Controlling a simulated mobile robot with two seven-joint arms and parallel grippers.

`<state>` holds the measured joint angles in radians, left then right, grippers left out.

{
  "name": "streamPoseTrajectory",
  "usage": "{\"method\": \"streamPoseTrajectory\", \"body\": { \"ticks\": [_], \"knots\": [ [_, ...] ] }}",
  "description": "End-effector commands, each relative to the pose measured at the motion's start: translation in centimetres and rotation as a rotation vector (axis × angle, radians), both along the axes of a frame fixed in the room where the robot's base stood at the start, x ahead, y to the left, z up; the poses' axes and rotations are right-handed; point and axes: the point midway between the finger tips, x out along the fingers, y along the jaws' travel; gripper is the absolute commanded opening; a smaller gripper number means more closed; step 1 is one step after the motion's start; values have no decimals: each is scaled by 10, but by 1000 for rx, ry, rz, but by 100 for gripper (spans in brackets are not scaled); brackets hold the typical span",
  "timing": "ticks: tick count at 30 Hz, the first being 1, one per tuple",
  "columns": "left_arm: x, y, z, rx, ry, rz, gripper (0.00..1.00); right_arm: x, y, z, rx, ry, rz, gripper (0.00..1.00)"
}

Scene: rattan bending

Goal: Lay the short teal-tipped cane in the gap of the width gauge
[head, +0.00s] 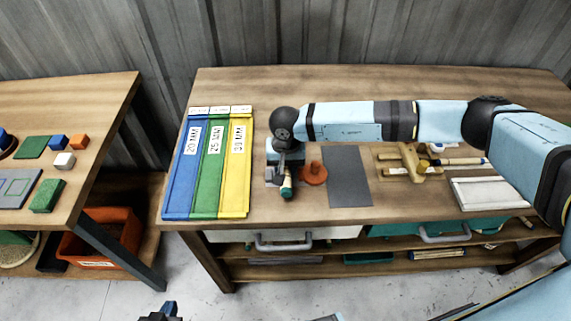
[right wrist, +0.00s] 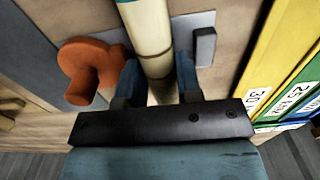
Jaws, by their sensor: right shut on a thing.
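The short cane (right wrist: 150,28) is pale cream and runs between the fingers of my right gripper (right wrist: 158,85) in the right wrist view. In the head view its teal tip (head: 287,191) points toward the table's front edge, below my right gripper (head: 286,172). The right gripper is shut on the cane. A grey metal piece, seemingly the width gauge (right wrist: 205,46), lies under and beside the cane; I cannot tell if the cane rests in its gap. My left gripper (head: 161,312) shows only partly at the bottom edge, away from the table; its jaw state is unclear.
Blue (head: 183,180), green (head: 209,180) and yellow (head: 236,180) labelled trays lie left of the gripper. An orange round piece (head: 313,173) stands close on its right, then a dark grey mat (head: 346,180), a wooden jig (head: 411,163) and a white tray (head: 488,194).

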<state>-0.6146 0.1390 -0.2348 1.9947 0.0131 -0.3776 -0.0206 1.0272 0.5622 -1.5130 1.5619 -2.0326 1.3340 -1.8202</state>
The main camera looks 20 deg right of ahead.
Motion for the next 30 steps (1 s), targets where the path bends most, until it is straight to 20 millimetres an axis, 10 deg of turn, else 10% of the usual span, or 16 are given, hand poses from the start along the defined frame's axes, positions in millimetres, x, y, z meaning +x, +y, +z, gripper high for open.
{"method": "streamPoseTrajectory", "body": {
  "ticks": [8, 9, 13, 23, 30],
  "knots": [
    [-1, 1, -1, 2, 3, -1, 0, 0, 0, 1, 0, 0, 0, 9],
    [-1, 1, -1, 2, 3, -1, 0, 0, 0, 1, 0, 0, 0, 35],
    [0, 1, -1, 2, 3, 0, 0, 0, 0, 1, 0, 0, 0, 62],
    [0, 0, -2, 1, 2, -1, 0, 1, 0, 4, 1, -1, 0, 62],
    [0, 0, -6, 1, 0, -1, 0, 1, 0, 42, 1, -4, 2, 62]
  ]
}}
